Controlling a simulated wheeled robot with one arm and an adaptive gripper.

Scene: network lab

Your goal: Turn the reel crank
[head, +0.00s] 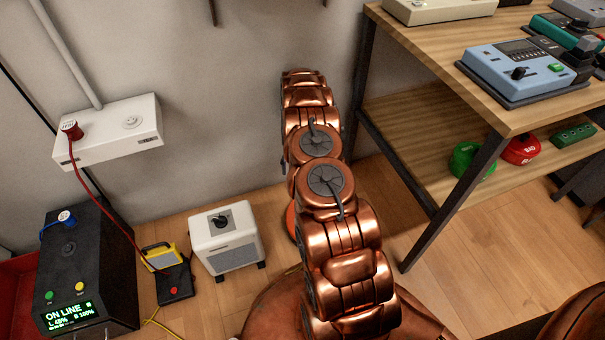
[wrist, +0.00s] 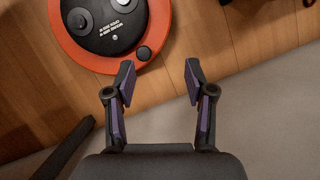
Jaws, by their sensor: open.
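An orange round reel (wrist: 70,50) shows at the top left of the wrist view, cut off by the frame edge. A black disc (wrist: 105,42) with white lettering lies on it, with a grey hub (wrist: 80,20). A small dark round knob (wrist: 144,53) sits at the lower right of the disc and looks like the crank handle. My gripper (wrist: 160,72) is open and empty; its left fingertip appears just below the knob. In the head view only an orange edge of the reel (head: 291,222) shows beside my arm, which hides the rest and my gripper.
A wooden shelf table (head: 420,130) with devices stands at the right. A white box (head: 225,240), a yellow item (head: 161,256) and a black power unit (head: 85,265) stand on the floor at the left. A red cable (head: 100,195) hangs from the wall outlet box (head: 110,132).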

